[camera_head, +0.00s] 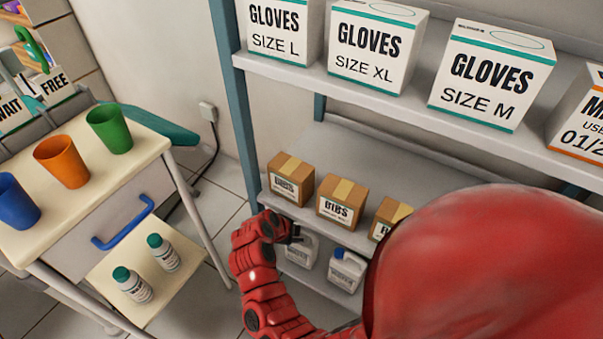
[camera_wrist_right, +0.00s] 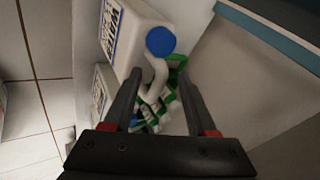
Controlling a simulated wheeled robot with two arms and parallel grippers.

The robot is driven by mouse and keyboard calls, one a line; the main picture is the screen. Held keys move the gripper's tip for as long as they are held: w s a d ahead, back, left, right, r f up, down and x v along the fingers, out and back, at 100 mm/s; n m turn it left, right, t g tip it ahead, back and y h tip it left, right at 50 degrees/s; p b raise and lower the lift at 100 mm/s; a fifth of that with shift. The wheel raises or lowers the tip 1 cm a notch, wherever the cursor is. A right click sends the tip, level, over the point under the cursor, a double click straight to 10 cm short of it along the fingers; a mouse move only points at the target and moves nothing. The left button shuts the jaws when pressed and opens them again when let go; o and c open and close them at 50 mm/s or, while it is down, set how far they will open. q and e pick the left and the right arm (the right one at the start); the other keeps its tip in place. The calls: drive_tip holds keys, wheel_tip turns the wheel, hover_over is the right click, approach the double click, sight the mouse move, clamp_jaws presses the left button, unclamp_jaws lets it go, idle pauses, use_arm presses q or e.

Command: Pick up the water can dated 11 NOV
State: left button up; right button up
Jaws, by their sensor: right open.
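Two white cans stand on the low shelf in the head view, one (camera_head: 302,252) beside my right gripper (camera_head: 296,236) and one with a blue cap (camera_head: 346,270) to its right. In the right wrist view a white can with a blue cap (camera_wrist_right: 122,38) is close, and its pale handle (camera_wrist_right: 155,80) lies between the fingers of my open right gripper (camera_wrist_right: 160,78). I cannot tell whether the fingers touch it. Part of another labelled white can (camera_wrist_right: 103,85) shows beside it. I cannot read a date on any can. My left gripper is not in view.
Cardboard boxes (camera_head: 341,203) sit on the shelf above the cans, with glove boxes (camera_head: 366,45) higher up. A teal shelf post (camera_head: 234,110) stands left of the cans. A cart (camera_head: 150,150) with coloured cups and bottles stands left. Green-and-white items (camera_wrist_right: 178,80) lie behind the handle.

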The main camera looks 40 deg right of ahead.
clamp_jaws()
idle(1.3)
